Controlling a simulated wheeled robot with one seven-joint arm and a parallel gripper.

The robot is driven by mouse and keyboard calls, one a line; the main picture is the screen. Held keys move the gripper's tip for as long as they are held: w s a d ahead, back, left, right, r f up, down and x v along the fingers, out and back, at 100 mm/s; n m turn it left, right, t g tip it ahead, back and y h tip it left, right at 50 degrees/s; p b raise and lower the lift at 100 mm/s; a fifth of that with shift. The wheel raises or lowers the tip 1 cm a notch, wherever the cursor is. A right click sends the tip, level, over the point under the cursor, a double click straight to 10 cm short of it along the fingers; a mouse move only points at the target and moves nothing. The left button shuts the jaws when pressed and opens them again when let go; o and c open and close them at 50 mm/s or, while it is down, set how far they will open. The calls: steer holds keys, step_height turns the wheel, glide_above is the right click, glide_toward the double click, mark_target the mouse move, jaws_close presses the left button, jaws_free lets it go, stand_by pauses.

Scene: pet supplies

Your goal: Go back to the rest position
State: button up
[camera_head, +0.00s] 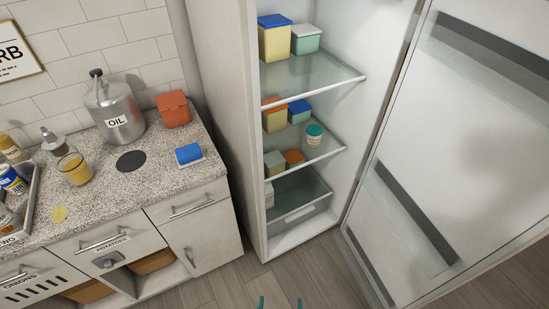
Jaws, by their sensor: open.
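Two teal fingertips of my gripper (281,303) show at the bottom edge of the head view, apart from each other with nothing visible between them. The rest of my gripper and arm is out of view. The fingertips appear in front of the wooden floor (235,285), below the open fridge (228,120). They seem clear of the fridge and counter, though depth is hard to judge.
The fridge door (450,150) stands wide open at right. Fridge shelves hold several containers, including a teal-lidded cup (314,135). At left, a granite counter (130,190) carries an oil can (115,105), an orange box (174,109) and a blue-lidded box (189,154).

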steer(key=s+a+r+t, duration=0.1)
steer(key=s+r, duration=0.5)
steer(key=r, duration=0.2)
steer(key=s+a+r+t, duration=0.1)
steer(key=s+r+t, duration=0.1)
steer(key=s+r, duration=0.4)
step_height(320, 180, up, 3)
steer(key=shift+s+r+n+y, duration=0.2)
steer(key=shift+n+y, duration=0.1)
steer(key=shift+y, duration=0.1)
steer(key=shift+s, duration=0.1)
